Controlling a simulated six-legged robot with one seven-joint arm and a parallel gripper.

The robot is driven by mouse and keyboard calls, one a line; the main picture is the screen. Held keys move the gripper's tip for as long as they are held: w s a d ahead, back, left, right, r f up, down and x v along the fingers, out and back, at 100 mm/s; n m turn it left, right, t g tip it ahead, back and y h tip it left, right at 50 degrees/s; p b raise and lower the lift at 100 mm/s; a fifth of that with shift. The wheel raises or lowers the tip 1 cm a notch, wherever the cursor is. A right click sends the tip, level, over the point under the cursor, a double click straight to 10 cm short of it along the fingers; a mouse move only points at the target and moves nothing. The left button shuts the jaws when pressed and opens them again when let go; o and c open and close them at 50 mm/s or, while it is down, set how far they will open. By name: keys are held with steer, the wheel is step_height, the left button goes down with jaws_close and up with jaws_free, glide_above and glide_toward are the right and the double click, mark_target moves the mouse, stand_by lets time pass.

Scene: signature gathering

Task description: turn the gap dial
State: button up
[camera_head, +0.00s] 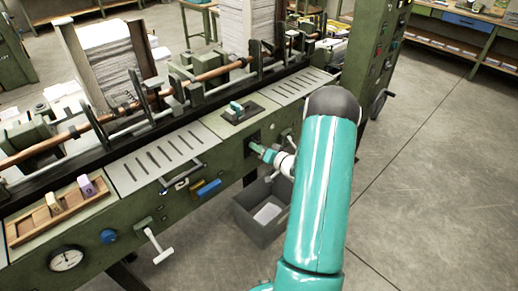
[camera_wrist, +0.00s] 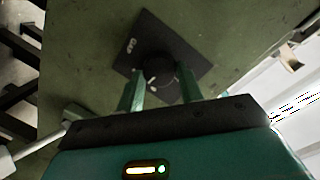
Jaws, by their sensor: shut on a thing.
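The gap dial is a round black knob (camera_wrist: 160,75) on a dark square plate (camera_wrist: 150,36) with pale markings, set in the green machine front in the wrist view. My gripper (camera_wrist: 162,84) is around the knob, with one green finger on each side of it, shut on it. In the head view my gripper (camera_head: 258,149) reaches the front panel of the machine, right of the blue handle. The dial is mostly hidden there behind the fingers.
The long green machine (camera_head: 205,148) carries slotted plates, a copper-coloured rod and paper stacks. A blue handle (camera_head: 208,187), a white-handled lever (camera_head: 158,246) and a round gauge (camera_head: 66,258) project from its front. A grey bin (camera_head: 261,232) stands below my gripper. Open floor lies right.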

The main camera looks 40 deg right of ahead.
steer(key=m+y, duration=0.1)
steer(key=m, duration=0.4)
steer(key=shift+d+f+m, duration=0.1)
steer(key=shift+m, duration=0.3)
stand_by(0.4)
steer(key=o, duration=1)
steer(key=s, duration=0.4)
steer(key=s+d+r, duration=0.1)
steer(key=s, duration=0.8)
steer(key=shift+s+d+r, duration=0.2)
steer(key=shift+s+d, duration=0.1)
steer(key=shift+s, duration=0.05)
